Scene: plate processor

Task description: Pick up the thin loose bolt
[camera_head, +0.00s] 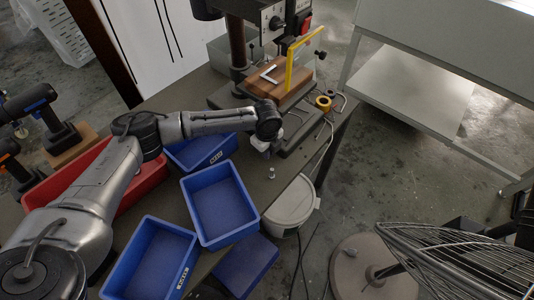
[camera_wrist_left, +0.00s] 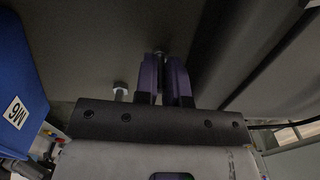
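My left gripper (camera_head: 262,146) is low over the table edge in front of the drill press. In the left wrist view its two purple fingers (camera_wrist_left: 161,75) are close together, with a thin bolt (camera_wrist_left: 159,56) between their tips. The narrow gap looks filled by the bolt; whether it still touches the table cannot be told. A second, thicker bolt (camera_wrist_left: 120,91) stands upright to the left of the fingers, apart from them. In the head view this one (camera_head: 271,173) stands on the table near the edge. My right gripper is not in view.
Blue bins (camera_head: 222,204) and a red bin (camera_head: 140,184) stand left of the gripper. The drill press base (camera_head: 290,130) with a wooden block (camera_head: 280,82) is just behind. A white bucket (camera_head: 292,205) is below the table edge; a wire fan (camera_head: 450,265) stands at lower right.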

